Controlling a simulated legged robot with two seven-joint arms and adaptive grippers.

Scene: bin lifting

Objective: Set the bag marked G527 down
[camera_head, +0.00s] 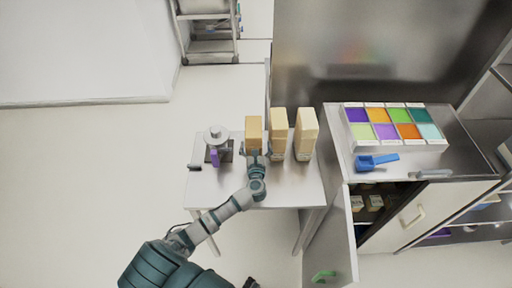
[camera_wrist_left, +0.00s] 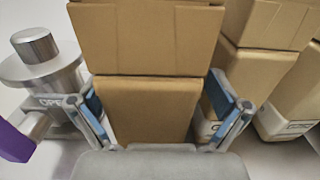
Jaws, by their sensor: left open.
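Three tan paper bags are lined up at the back of the small steel table (camera_head: 225,185). The leftmost bag (camera_head: 254,130) is in front of my left gripper (camera_head: 255,158). In the left wrist view this bag (camera_wrist_left: 150,105) lies between the two open fingers of the gripper (camera_wrist_left: 160,118), with its folded top above. The bag appears upright on the table; its base is hidden. The middle bag (camera_head: 279,125) and the right bag (camera_head: 306,130) stand to its right. No G527 marking is readable. My right gripper is not in view.
A metal device (camera_head: 217,140) with a purple part is close to the left of the bags; it also shows in the left wrist view (camera_wrist_left: 45,75). A counter at right holds a tray of coloured compartments (camera_head: 395,145) and a blue scoop (camera_head: 375,162). The table's front left is clear.

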